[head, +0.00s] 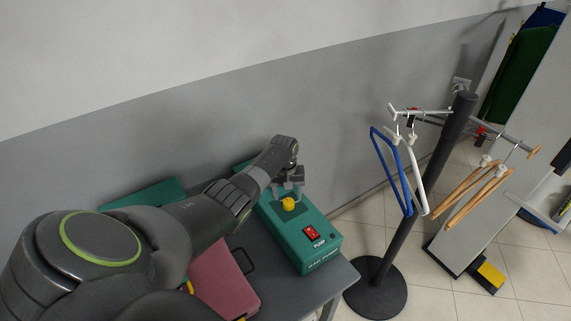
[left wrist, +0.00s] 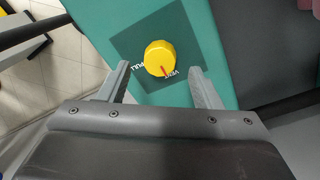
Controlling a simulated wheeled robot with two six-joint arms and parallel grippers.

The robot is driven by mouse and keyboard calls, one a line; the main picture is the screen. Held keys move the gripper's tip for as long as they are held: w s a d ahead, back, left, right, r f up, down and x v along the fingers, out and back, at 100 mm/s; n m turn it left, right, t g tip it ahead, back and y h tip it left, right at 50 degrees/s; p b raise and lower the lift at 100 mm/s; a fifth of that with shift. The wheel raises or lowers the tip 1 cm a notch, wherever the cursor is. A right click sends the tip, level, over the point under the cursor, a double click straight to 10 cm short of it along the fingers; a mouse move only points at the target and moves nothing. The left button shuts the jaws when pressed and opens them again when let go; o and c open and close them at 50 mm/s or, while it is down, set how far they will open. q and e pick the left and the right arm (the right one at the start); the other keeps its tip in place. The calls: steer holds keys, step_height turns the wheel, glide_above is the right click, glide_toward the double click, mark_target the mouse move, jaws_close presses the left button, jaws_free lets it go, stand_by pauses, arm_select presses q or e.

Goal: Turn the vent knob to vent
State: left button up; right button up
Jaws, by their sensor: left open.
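The yellow vent knob (head: 288,204) sits on top of the green machine box (head: 296,240) on the grey table. In the left wrist view the knob (left wrist: 159,54) has a red mark on its near edge, pointing towards the word that reads like VENT. A second word, like PULL, is printed to its left. My left gripper (head: 288,188) is over the knob and open. In the wrist view its fingers (left wrist: 159,70) stand on either side of the knob, with gaps, not visibly touching it. My right gripper is not in view.
A red switch (head: 311,233) is on the box's near end. A pink folder-like item (head: 222,279) lies on the table (head: 341,277) to the left. A dark stand (head: 424,190) with hangers is on the right. The grey wall is close behind the box.

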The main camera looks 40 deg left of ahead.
mark_target(285, 202)
arm_select(q)
step_height(285, 202, up, 14)
steer(key=b, duration=0.1)
steer(key=shift+s+a+b, duration=0.25)
steer(key=shift+a+b, duration=0.05)
steer(key=shift+a, duration=0.05)
stand_by(0.4)
